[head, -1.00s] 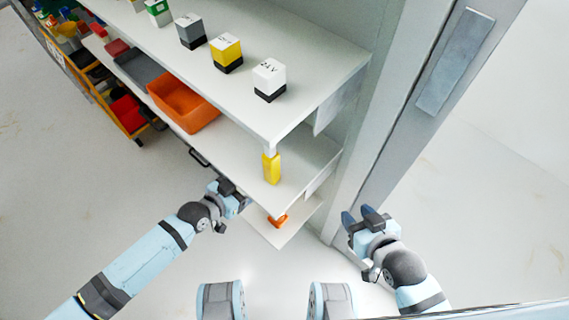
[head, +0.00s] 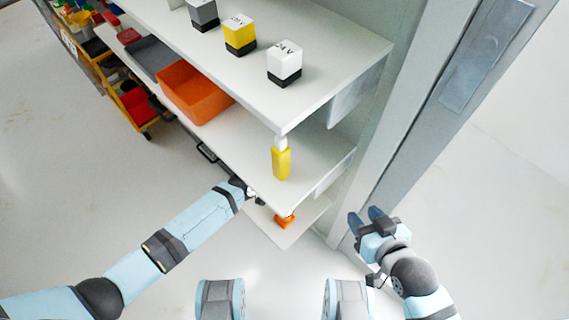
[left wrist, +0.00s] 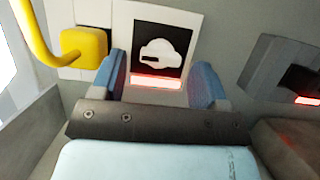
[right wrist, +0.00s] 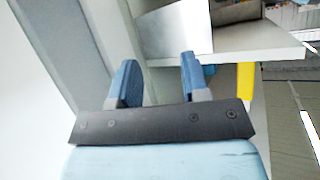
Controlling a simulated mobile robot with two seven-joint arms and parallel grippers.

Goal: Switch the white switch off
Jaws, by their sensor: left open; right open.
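In the left wrist view, a white panel (left wrist: 122,28) carries a black square with a white knob-like switch (left wrist: 165,48) and a glowing red strip below it. My left gripper (left wrist: 158,82) is open, its blue fingers on either side of the lower part of that square. Contact cannot be told. In the head view, the left hand is at the shelf edge, its fingers mostly hidden, and the switch does not show. My right gripper (head: 364,215) is open and empty beside the grey door frame; its fingers also show in the right wrist view (right wrist: 158,65).
A yellow handle-like part (left wrist: 84,48) sits left of the switch, and a grey box (left wrist: 282,68) with a red light stands right. The shelf (head: 330,60) holds a white block (head: 285,62) and a yellow block (head: 240,36). An orange bin (head: 195,92) is below.

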